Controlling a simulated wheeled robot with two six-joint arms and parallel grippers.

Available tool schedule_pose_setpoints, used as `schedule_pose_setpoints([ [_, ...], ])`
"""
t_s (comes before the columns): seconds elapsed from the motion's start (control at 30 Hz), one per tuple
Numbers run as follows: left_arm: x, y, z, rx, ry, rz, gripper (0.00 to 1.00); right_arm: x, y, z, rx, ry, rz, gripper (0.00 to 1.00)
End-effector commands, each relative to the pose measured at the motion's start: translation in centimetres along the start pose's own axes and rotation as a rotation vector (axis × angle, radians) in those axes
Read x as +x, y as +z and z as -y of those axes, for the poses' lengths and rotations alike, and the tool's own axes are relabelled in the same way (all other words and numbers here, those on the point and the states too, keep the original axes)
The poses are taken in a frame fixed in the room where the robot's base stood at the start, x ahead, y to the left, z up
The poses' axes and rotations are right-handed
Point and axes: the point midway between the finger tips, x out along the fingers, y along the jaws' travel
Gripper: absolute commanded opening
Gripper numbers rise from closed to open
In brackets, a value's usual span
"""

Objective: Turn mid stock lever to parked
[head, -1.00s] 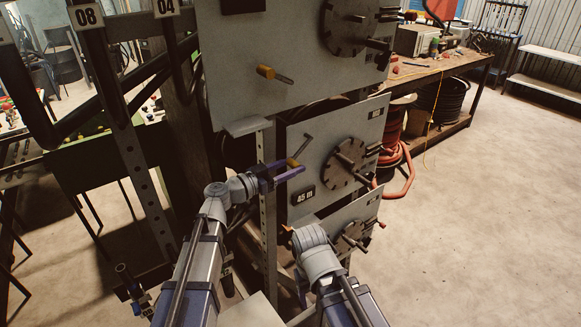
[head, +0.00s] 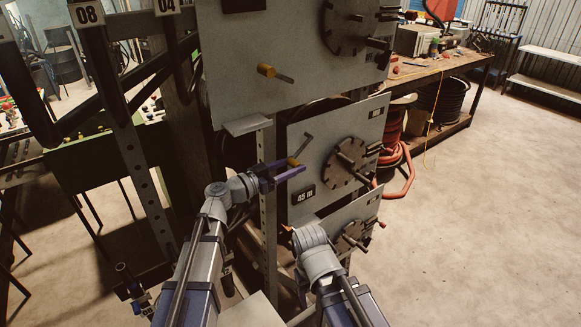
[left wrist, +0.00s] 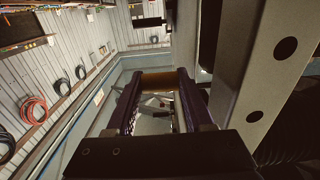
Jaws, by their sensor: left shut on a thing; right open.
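The mid stock lever is a thin metal bar (head: 303,146) with a brass-coloured knob (head: 292,161) on the middle grey panel (head: 320,137). The bar slants up and right from the knob. My left gripper (head: 285,170) is shut on the knob, its blue-purple fingers on either side. In the left wrist view, the brass-coloured knob (left wrist: 158,84) spans the gap between the dark fingers. My right gripper (head: 292,238) is lower, near the bottom panel (head: 338,232); its fingers are mostly hidden by my own wrist, and it holds nothing that I can see.
Round dark hubs with handles (head: 345,165) project from the panels. A perforated upright (head: 268,225) stands close to my left gripper. Open floor (head: 480,200) lies to the right.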

Motion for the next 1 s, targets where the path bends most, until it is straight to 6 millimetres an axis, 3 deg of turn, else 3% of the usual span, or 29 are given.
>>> schedule_pose_setpoints([
  [0.2,2.3,2.9,0.0,0.004,0.005,0.01,0.0,2.6,-0.1,0.2,0.001,0.0,0.0,0.65],
  [0.53,2.8,2.9,-0.1,0.006,0.003,0.011,0.0,2.6,-0.1,0.2,0.001,0.0,0.0,0.65],
  [0.57,2.8,2.9,-0.1,0.006,0.003,0.011,0.54,2.6,-0.1,0.2,0.001,0.0,0.0,0.65],
  [0.67,2.8,2.8,-0.1,0.005,0.003,0.009,0.65,2.6,-0.1,0.2,0.001,0.0,0.0,0.65],
  [1.0,1.9,2.7,-0.1,0.003,0.0,0.007,0.65,2.6,-0.1,0.2,0.001,0.0,0.0,0.65],
])
